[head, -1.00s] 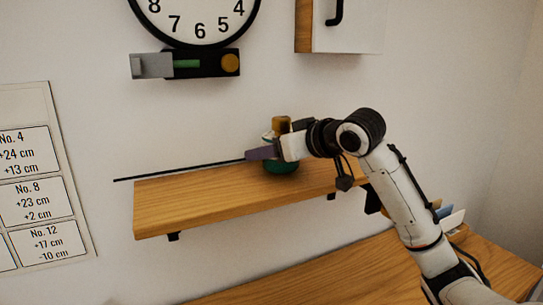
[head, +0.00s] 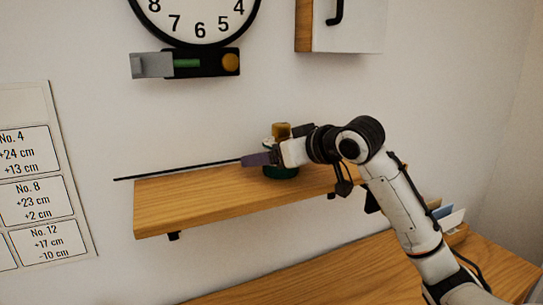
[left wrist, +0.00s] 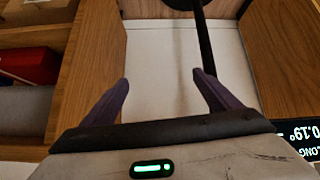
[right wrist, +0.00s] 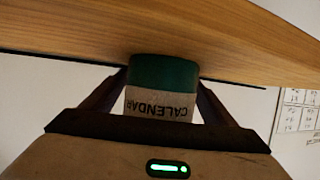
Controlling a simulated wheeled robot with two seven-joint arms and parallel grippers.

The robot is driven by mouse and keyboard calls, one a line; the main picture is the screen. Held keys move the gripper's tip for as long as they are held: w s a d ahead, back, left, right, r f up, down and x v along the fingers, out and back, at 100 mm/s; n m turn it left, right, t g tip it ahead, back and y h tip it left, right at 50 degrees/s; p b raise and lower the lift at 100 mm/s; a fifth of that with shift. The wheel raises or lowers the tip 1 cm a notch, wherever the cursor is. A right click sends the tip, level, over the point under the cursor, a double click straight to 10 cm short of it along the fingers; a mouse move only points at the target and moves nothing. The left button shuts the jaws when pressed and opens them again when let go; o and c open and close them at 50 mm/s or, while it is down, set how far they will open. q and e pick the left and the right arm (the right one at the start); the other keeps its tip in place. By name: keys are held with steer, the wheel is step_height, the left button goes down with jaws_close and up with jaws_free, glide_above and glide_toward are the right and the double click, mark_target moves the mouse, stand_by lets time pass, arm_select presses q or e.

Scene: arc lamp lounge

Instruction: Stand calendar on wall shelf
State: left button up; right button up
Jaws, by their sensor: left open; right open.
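The calendar (head: 283,174) stands upright on the wooden wall shelf (head: 200,201), toward its right part. It has a green base, a pale body and an ochre top. In the right wrist view, which is upside down, the calendar (right wrist: 162,105) shows its lettering and its green base meets the shelf (right wrist: 60,35). My right gripper (right wrist: 162,95) is open, with a finger on each side of the calendar; whether either finger touches it I cannot tell. In the head view a finger partly hides the calendar's body. My left gripper (left wrist: 162,78) is open and empty, and outside the head view.
A clock (head: 202,40) and a black holder (head: 210,63) hang above the shelf. A cabinet (head: 345,25) is at upper right. A thin dark rod or strip (head: 150,175) runs along the shelf's back. A wooden desk (head: 320,277) lies below. The shelf's left part is bare.

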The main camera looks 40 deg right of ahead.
steer(key=b+v, duration=0.2)
steer(key=v, duration=0.8)
steer(key=shift+s+r, duration=0.1)
steer(key=shift+s, duration=0.25)
steer(key=shift+s+r, duration=0.25)
steer(key=shift+s, duration=0.35)
